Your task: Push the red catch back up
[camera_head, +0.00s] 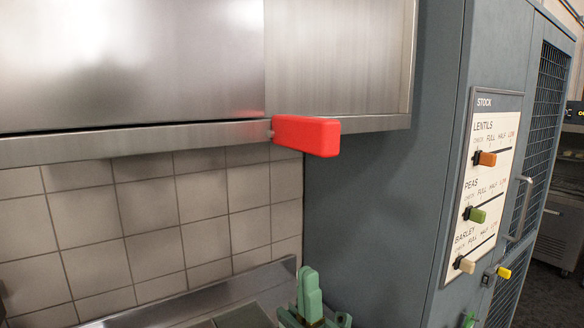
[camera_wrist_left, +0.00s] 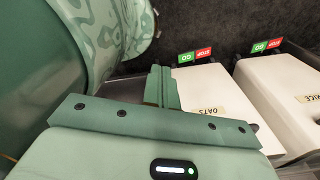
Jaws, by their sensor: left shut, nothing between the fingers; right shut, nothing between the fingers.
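The red catch (camera_head: 307,136) is a thick block on the bottom rail of the steel cabinet (camera_head: 340,60). It lies nearly level and points right from a small pivot at its left end. My right gripper (camera_head: 309,278) is below the catch at the bottom of the head view, fingers upward, shut and empty. A clear gap separates the fingertips from the catch. My left gripper (camera_wrist_left: 161,84) shows in the left wrist view, shut and empty, and is not seen in the head view.
A blue-grey cupboard (camera_head: 390,220) stands right of the catch, with a stock board (camera_head: 482,180) of coloured sliders. A tiled wall (camera_head: 150,210) lies below the steel cabinet. White bins (camera_wrist_left: 205,98) with go/stop labels are near my left gripper.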

